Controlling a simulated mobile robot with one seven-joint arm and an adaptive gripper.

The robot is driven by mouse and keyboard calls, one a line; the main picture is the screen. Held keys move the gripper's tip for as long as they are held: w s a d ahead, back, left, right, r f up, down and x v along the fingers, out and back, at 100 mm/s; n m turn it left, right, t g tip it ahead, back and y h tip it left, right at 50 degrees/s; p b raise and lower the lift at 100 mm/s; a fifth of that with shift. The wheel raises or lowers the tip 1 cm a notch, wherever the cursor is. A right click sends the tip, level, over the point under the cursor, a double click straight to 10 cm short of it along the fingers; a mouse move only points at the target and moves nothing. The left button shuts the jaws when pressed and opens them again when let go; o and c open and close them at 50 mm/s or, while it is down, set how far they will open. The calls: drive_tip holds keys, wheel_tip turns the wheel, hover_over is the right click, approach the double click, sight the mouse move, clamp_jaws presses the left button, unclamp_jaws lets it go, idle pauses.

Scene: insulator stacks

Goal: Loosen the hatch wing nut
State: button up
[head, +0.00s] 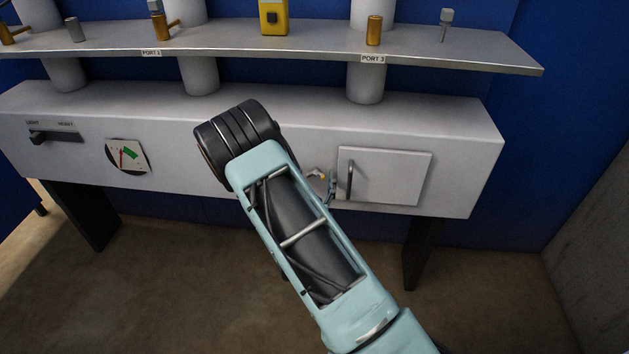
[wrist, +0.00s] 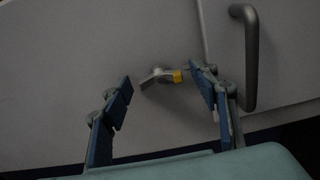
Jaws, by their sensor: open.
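The hatch wing nut (wrist: 158,77) is a small grey piece with a yellow tip, on the pale panel left of the hatch edge in the wrist view. In the head view the wing nut (head: 315,174) shows just left of the white hatch door (head: 395,178). My gripper (wrist: 163,88) is open, with one blue finger on each side of the nut in the wrist picture. The right finger appears near the yellow tip; I cannot tell whether it touches. In the head view my arm hides most of the gripper, and only a finger shows beside the hatch.
The hatch's grey bar handle (wrist: 250,58) stands out close to the right of my gripper. A dial gauge (head: 128,156) and a lever (head: 50,137) are on the panel's left. A shelf (head: 440,54) with small metal parts and a yellow device (head: 274,17) runs above.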

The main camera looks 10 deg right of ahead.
drive_tip(key=c, duration=1.2)
drive_tip(key=shift+o, duration=0.2)
